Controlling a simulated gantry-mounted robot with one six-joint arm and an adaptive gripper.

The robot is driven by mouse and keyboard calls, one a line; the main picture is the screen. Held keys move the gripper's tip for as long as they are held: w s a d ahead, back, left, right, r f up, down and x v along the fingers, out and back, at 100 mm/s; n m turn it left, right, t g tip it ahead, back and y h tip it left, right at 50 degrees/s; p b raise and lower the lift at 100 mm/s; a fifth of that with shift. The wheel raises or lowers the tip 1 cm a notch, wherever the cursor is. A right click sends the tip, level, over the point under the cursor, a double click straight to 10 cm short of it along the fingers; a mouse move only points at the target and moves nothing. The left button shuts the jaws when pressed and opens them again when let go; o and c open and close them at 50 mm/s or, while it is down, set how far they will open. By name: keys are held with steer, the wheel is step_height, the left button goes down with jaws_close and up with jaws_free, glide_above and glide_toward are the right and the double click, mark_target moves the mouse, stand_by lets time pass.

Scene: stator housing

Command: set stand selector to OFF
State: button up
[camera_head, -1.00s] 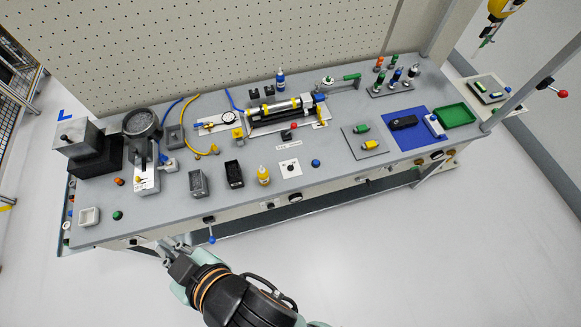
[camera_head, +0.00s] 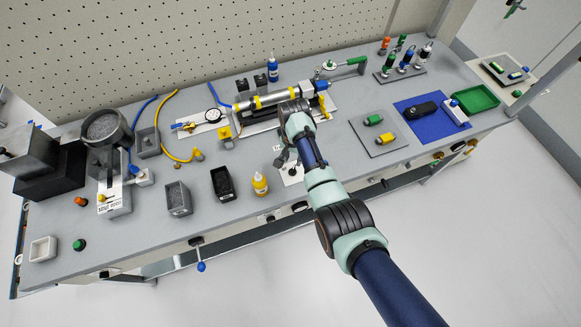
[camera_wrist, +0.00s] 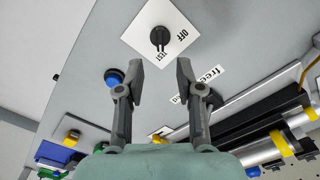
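The stand selector is a black knob (camera_wrist: 160,37) on a white plate (camera_wrist: 140,38) with the labels OFF and TEST. In the wrist view the knob's narrow end seems to point toward TEST. In the head view the plate (camera_head: 289,178) lies on the bench, partly hidden by my arm. My gripper (camera_wrist: 159,80) is open and empty, its two fingers apart. In the wrist view its fingertips lie below the knob, with no visible contact. In the head view my gripper (camera_head: 284,157) is over the bench just behind the plate.
A blue button (camera_wrist: 113,78) is beside the plate. A "free" label (camera_wrist: 210,75) lies near the right finger. The cylinder assembly (camera_head: 275,98) is behind my gripper.

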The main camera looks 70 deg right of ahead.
mark_target(293, 170)
step_height(293, 170, down, 8)
steer(key=b, duration=0.2)
steer(key=shift+a+r+b, duration=0.1)
steer(key=shift+r+b, duration=0.1)
steer(key=shift+b, duration=0.1)
jaws_close()
